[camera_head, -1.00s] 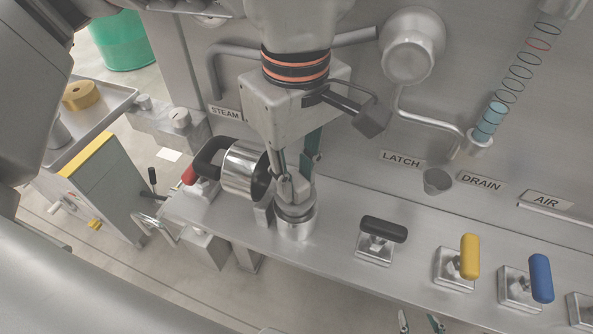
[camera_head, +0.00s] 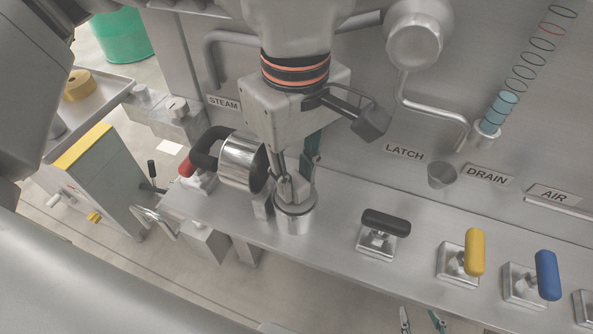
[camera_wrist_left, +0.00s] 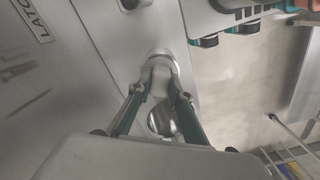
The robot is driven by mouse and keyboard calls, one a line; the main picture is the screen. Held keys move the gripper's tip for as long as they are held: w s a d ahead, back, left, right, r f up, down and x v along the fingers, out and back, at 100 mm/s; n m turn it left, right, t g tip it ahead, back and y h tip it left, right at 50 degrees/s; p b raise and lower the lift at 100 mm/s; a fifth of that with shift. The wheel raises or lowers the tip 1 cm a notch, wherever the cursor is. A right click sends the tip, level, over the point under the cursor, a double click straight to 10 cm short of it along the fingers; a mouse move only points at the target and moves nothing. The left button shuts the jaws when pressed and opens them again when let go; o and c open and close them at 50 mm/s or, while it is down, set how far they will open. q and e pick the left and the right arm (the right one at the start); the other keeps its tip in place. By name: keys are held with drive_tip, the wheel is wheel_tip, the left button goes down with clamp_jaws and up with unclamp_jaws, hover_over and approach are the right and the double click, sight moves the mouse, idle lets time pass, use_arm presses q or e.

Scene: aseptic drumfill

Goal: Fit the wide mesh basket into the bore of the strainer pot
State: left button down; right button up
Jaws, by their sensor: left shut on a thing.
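The strainer pot (camera_head: 295,219) is a short shiny steel cylinder standing on the steel ledge. My left gripper (camera_head: 292,187) points down at its mouth and is shut on the mesh basket, of which only a small pale part (camera_wrist_left: 159,82) shows between the fingers in the left wrist view. The basket is at or inside the pot's mouth; its depth and mesh are hidden. In the left wrist view the left gripper (camera_wrist_left: 161,88) has its fingertips at the pot's rim (camera_wrist_left: 160,55). My right gripper (camera_head: 421,322) shows only its two separated fingertips at the bottom edge, open and empty.
A shiny steel drum-shaped part (camera_head: 241,161) lies sideways just left of the pot, close to my left fingers. Black (camera_head: 386,222), yellow (camera_head: 474,252) and blue (camera_head: 547,275) handles stand along the ledge (camera_head: 335,238) to the right. The wall rises behind.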

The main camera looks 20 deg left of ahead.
use_arm(q)
drive_tip(key=shift+f, duration=0.3)
drive_tip(key=c, duration=1.8)
unclamp_jaws()
drive_tip(key=shift+o, duration=0.2)
drive_tip(key=shift+r, duration=0.1)
wheel_tip(320, 180, up, 12)
